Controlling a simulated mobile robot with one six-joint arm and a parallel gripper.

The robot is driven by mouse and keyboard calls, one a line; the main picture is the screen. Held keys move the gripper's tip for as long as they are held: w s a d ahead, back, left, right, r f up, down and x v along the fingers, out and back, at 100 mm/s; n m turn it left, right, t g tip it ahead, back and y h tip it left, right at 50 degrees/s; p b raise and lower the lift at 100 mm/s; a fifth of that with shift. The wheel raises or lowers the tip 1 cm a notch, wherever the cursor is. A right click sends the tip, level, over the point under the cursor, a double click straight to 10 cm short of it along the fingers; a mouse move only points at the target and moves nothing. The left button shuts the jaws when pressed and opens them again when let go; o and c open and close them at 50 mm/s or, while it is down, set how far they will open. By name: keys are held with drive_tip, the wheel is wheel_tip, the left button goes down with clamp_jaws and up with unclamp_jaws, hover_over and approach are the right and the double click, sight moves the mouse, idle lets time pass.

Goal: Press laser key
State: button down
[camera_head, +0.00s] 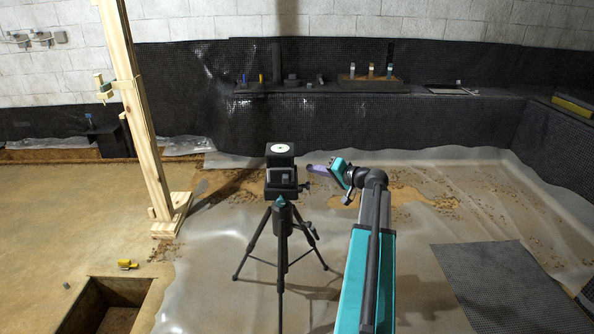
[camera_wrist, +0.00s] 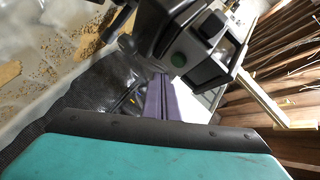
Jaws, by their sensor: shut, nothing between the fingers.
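The laser (camera_head: 281,180) is a dark boxy unit with a white round disc on top. It stands upright on a black tripod (camera_head: 282,240) in the middle of the head view. In the wrist view the laser (camera_wrist: 160,28) fills the top middle, and a round green key (camera_wrist: 178,60) shows on its dark housing. My gripper (camera_head: 310,168) is just right of the laser, its purple fingers pointing left toward it. In the wrist view my gripper (camera_wrist: 161,78) is shut and empty, with the fingertips just below the green key. I cannot tell whether they touch the housing.
A wooden post (camera_head: 143,120) stands left of the tripod. An open pit (camera_head: 100,305) and a yellow tool (camera_head: 128,265) lie at the front left. A black dimpled sheet (camera_head: 505,285) lies at right. A dark ledge (camera_head: 340,88) with bottles runs along the back wall.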

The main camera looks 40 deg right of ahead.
drive_tip(key=s+d, duration=0.2)
drive_tip(key=shift+s+d, duration=0.1)
drive_tip(key=shift+d, duration=0.25)
idle(0.9)
